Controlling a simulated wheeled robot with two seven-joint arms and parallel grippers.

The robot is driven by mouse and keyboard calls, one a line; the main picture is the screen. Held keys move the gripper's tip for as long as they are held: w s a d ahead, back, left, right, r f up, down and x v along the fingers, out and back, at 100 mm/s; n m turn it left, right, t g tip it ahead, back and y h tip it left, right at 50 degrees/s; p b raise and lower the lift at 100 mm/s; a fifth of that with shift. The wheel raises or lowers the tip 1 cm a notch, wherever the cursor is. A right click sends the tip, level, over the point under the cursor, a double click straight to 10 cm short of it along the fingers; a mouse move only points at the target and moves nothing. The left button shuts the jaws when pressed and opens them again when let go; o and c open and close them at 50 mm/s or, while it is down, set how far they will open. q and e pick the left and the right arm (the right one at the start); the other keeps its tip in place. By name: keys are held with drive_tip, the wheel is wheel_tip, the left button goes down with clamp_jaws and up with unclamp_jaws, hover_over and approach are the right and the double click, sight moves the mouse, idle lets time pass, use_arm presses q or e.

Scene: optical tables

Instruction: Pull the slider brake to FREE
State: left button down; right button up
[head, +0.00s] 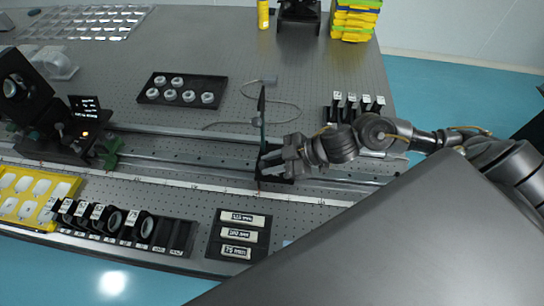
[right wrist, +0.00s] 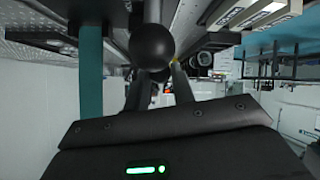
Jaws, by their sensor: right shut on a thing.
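The slider (head: 277,172) is a dark carriage on the long rail near the middle of the table in the head view, with a thin upright plate (head: 262,112) at its back. My right gripper (head: 268,162) reaches in from the right and is at the slider. In the right wrist view, a black ball knob (right wrist: 152,46) of the slider brake shows at the fingers (right wrist: 158,78), which are shut on the brake. The fingers and hand hide most of the brake, and I cannot read a FREE mark. My left gripper is out of view.
The rail (head: 180,164) runs left to a black device with a lit display (head: 86,105). A black tray of round parts (head: 182,90) lies behind it. Mounted lenses (head: 125,222) and a labelled block (head: 238,235) stand in front. Small black holders (head: 352,105) stand back right.

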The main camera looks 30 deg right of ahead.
drive_tip(key=shift+s+a+f+n, duration=0.15)
drive_tip(key=shift+s+a+n, duration=0.1)
drive_tip(key=shift+n, duration=0.05)
drive_tip(key=shift+t, duration=0.3)
drive_tip(key=o, duration=0.7)
drive_tip(key=v, duration=1)
drive_tip(key=shift+s+r, duration=0.3)
drive_tip(key=shift+d, duration=0.15)
